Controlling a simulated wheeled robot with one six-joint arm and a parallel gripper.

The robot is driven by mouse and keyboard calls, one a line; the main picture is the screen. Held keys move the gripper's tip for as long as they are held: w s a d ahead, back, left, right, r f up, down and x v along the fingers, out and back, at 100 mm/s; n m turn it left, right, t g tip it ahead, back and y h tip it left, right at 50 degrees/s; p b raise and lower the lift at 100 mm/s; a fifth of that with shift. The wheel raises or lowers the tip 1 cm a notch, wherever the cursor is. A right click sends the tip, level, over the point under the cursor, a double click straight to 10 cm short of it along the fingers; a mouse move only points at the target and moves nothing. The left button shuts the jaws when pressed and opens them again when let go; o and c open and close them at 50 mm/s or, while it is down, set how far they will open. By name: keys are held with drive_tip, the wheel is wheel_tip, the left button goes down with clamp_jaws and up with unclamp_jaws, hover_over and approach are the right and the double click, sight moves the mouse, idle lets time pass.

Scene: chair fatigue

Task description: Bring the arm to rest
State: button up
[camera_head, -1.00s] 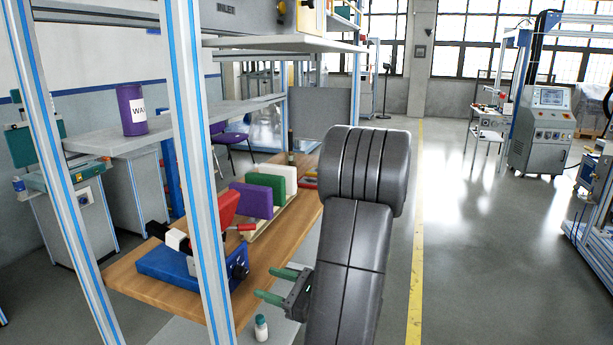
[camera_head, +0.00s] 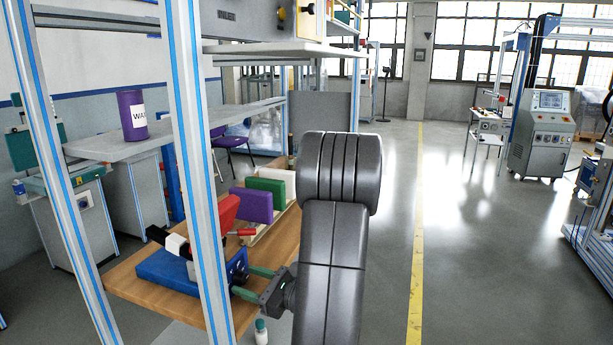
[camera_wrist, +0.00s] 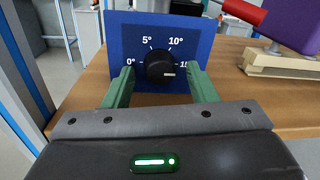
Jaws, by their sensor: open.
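My arm (camera_head: 334,250) rises at the centre of the head view, with my gripper (camera_head: 243,280) low and to its left. In the wrist view my gripper (camera_wrist: 160,84) is open, its two green fingers on either side of a black dial (camera_wrist: 160,68). The dial sits on a blue panel (camera_wrist: 125,30) marked 0°, 5°, 10° and a partly hidden 15°. The dial's white mark points right, toward the 15° label. The fingers look apart from the dial; whether they touch the panel I cannot tell. In the head view the blue device (camera_head: 170,268) stands on the wooden table.
The wooden table (camera_head: 130,283) also holds red (camera_head: 227,212), purple (camera_head: 252,205) and green (camera_head: 268,190) blocks. A metal post (camera_head: 198,180) stands close left of my gripper. A small white bottle (camera_head: 261,332) is below it. The floor (camera_head: 480,270) to the right is clear.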

drive_tip(key=v, duration=1.3)
drive_tip(key=x, duration=1.3)
drive_tip(key=shift+a, duration=0.15)
drive_tip(key=shift+w+f+n+b, duration=0.1)
drive_tip(key=shift+f+n+b, duration=0.2)
drive_tip(key=shift+b, duration=0.3)
drive_tip(key=shift+n+b, duration=2.1)
drive_tip(key=shift+b, duration=0.05)
drive_tip(key=n+b, duration=0.4)
drive_tip(key=shift+y, duration=0.4)
drive_tip(key=shift+r+n+b, duration=0.2)
drive_tip(key=shift+n+b, duration=0.95)
drive_tip(key=shift+n, duration=0.65)
drive_tip(key=shift+f, duration=0.1)
